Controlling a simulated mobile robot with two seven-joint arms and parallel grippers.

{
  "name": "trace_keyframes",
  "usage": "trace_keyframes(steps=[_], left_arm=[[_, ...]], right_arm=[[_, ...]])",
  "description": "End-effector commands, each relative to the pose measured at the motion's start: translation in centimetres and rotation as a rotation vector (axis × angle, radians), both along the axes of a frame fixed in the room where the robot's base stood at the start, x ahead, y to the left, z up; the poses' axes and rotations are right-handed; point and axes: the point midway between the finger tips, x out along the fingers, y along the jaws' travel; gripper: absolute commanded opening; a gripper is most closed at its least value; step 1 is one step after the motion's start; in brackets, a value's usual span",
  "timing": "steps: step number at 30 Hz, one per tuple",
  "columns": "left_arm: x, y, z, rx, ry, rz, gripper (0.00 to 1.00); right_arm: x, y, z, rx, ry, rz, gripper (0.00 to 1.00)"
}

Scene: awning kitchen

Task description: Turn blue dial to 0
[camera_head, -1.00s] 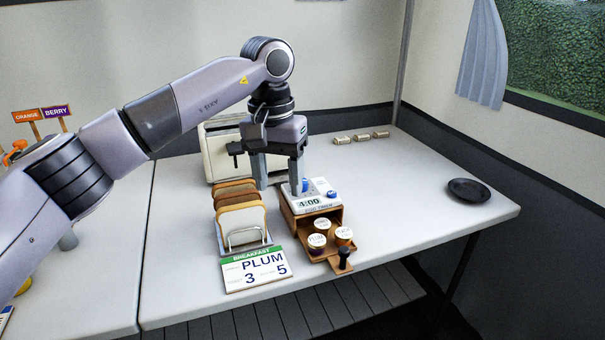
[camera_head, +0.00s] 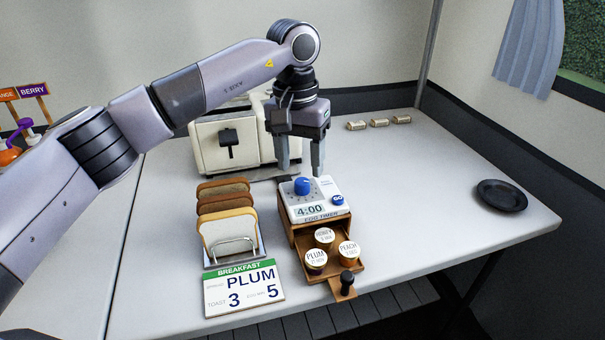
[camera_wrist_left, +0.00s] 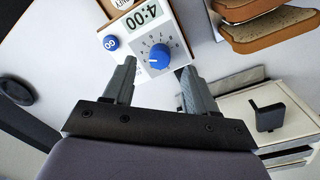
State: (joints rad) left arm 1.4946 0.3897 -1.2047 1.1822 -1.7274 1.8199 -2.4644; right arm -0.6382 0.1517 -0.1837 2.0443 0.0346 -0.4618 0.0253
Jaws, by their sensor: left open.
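The blue dial (camera_head: 302,186) sits on the white egg timer (camera_head: 328,188), whose display reads 4:00. A smaller blue GO button (camera_head: 338,200) is at its right. In the left wrist view the blue dial (camera_wrist_left: 160,55) has numbers printed around it and shows between the finger lines. My left gripper (camera_head: 300,172) is open and empty, fingers pointing down, just behind and above the timer. The fingers appear apart from the dial. My right gripper is in neither view.
The timer stands on a wooden box with an open drawer (camera_head: 322,270) holding PLUM, HONEY and PEACH pots. A toast rack (camera_head: 228,222) and a breakfast card (camera_head: 244,290) are at left. A cream toaster (camera_head: 218,145) stands behind. A dark plate (camera_head: 502,195) lies right, with clear table between.

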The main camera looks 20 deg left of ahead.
Motion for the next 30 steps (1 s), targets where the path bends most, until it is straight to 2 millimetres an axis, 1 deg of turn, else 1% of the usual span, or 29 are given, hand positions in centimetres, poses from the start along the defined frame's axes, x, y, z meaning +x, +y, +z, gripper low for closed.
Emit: trace_keyframes(steps=[1,3,7,11,17,18,20,21,23,30], left_arm=[[-0.1,0.0,-1.0,0.0,0.003,0.0,0.57],[-0.1,-0.1,-2.0,0.0,0.003,0.0,0.57],[-0.1,-0.1,-3.3,0.0,0.001,0.001,0.57],[-0.1,-0.2,-3.9,0.0,0.0,0.001,0.57],[0.0,-0.2,-3.9,0.0,-0.001,0.002,0.57],[0.0,-0.2,-3.9,0.0,-0.001,0.002,0.53],[0.0,-0.2,-3.9,0.0,-0.001,0.002,0.34],[0.0,-0.2,-3.9,0.0,-0.001,0.002,0.21],[0.0,-0.2,-3.9,0.0,-0.001,0.002,0.01],[0.0,-0.2,-3.8,0.0,0.0,0.011,0.01]], right_arm=[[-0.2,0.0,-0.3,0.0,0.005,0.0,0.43],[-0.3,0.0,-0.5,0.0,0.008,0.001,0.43],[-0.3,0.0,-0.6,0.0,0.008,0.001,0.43],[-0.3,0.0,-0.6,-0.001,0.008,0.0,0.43],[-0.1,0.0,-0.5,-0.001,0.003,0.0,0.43],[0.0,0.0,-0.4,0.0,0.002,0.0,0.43],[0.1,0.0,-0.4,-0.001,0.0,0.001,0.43],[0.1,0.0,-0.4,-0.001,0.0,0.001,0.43],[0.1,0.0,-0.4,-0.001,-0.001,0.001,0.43],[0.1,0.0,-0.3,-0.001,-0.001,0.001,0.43]])
